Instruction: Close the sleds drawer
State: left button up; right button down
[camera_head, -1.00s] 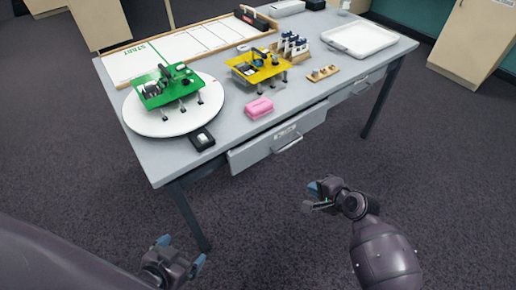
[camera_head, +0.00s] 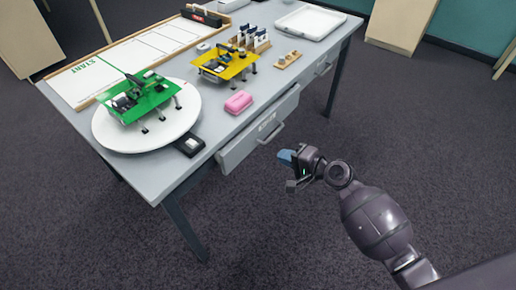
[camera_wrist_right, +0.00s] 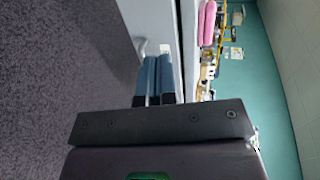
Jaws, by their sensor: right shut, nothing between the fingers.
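The drawer (camera_head: 240,148) is a grey front with a small label and a bar handle (camera_head: 271,134), under the near edge of the grey table. It stands partly out, its front ahead of the table edge. My right gripper (camera_head: 289,165) is shut and empty, in front of the drawer, near the handle's side. In the right wrist view, the blue fingertips (camera_wrist_right: 154,68) lie together and point at the grey drawer front (camera_wrist_right: 145,18); whether they touch it I cannot tell. My left gripper is out of view.
On the table (camera_head: 180,178) are a green model (camera_head: 150,98) on a white turntable (camera_head: 120,141), a yellow model (camera_head: 228,65), a pink block (camera_head: 238,102) and a small black box (camera_head: 189,145). A second drawer (camera_head: 322,66) is to the right. The floor in front is clear.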

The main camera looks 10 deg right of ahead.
aim_at(243, 139)
jog(key=b+x, duration=0.1)
jog(key=x, duration=1.1)
jog(key=shift+a+r+b, duration=0.2)
jog(key=shift+b, duration=0.2)
jog(key=shift+w+a, duration=0.35)
jog(key=shift+w, duration=0.15)
jog(key=shift+w+a, duration=0.65)
jog(key=shift+w, duration=0.15)
jog(key=shift+w+a, duration=0.15)
jog(key=shift+w, duration=0.1)
jog(key=shift+r, duration=0.1)
jog(key=shift+s, duration=0.15)
